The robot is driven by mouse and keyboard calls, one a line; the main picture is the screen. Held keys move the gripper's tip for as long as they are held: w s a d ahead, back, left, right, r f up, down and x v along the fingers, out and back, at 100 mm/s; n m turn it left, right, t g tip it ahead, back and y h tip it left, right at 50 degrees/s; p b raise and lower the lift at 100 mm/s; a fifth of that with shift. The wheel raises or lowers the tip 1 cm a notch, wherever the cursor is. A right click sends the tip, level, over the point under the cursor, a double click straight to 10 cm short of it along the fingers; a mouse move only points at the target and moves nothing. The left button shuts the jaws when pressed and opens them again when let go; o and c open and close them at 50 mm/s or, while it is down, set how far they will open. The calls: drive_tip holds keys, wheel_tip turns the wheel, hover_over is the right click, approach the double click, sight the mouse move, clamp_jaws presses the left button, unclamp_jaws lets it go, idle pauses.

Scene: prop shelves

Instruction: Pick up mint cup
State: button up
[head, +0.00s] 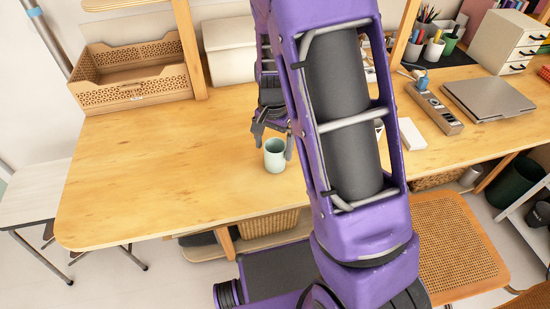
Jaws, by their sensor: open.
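The mint cup (275,158) stands upright on the wooden table (150,170), near its front edge, just left of my purple arm. My gripper (273,136) is just above and behind the cup, pointing down. Its fingers are apart, one to the left of the cup's rim and one close to its right side. Whether a finger touches the cup I cannot tell. The fingers hold nothing. My arm hides part of the table to the right of the cup.
A wooden crate (135,92) and a white box (228,66) stand at the back left. A white block (411,134), a power strip (436,108) and a closed laptop (488,98) lie to the right. A woven chair (450,250) stands in front. The table's left part is clear.

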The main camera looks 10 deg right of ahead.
drive_tip(key=f, duration=0.5)
drive_tip(key=shift+d+f+b, duration=0.15)
drive_tip(key=shift+d+b, duration=0.05)
drive_tip(key=shift+b, duration=0.1)
drive_tip(key=c, duration=1.4)
